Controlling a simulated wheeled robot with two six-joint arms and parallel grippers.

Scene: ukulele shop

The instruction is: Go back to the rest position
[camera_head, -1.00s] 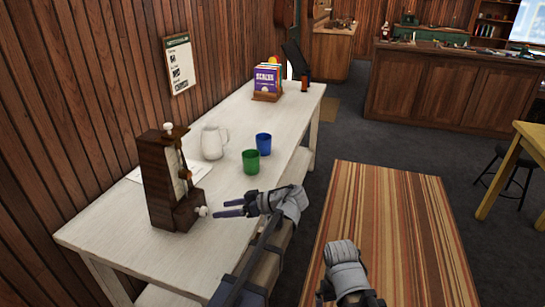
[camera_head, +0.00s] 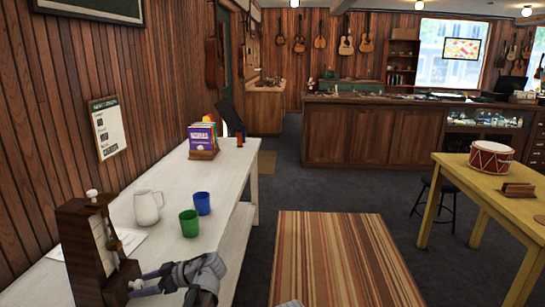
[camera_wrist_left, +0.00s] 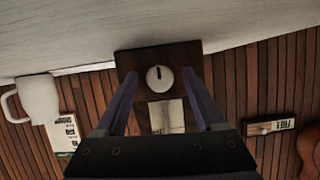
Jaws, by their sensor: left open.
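My left gripper (camera_head: 146,281) is low on the left in the head view, in front of a dark wooden metronome (camera_head: 85,250). In the left wrist view the gripper (camera_wrist_left: 160,84) is open, its two fingers apart on either side of the metronome's white round knob (camera_wrist_left: 159,78). Nothing is held; I cannot tell how near the fingertips are to the knob. The metronome stands upright on the white table (camera_head: 222,215). Only a grey sliver, likely of my right arm, shows at the bottom edge; the right gripper is hidden below the picture.
A white pitcher (camera_head: 148,207), a green cup (camera_head: 189,223) and a blue cup (camera_head: 202,203) stand beyond the metronome. A book rack (camera_head: 204,154) is farther back. A yellow table (camera_head: 480,185) holds a drum (camera_head: 492,160).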

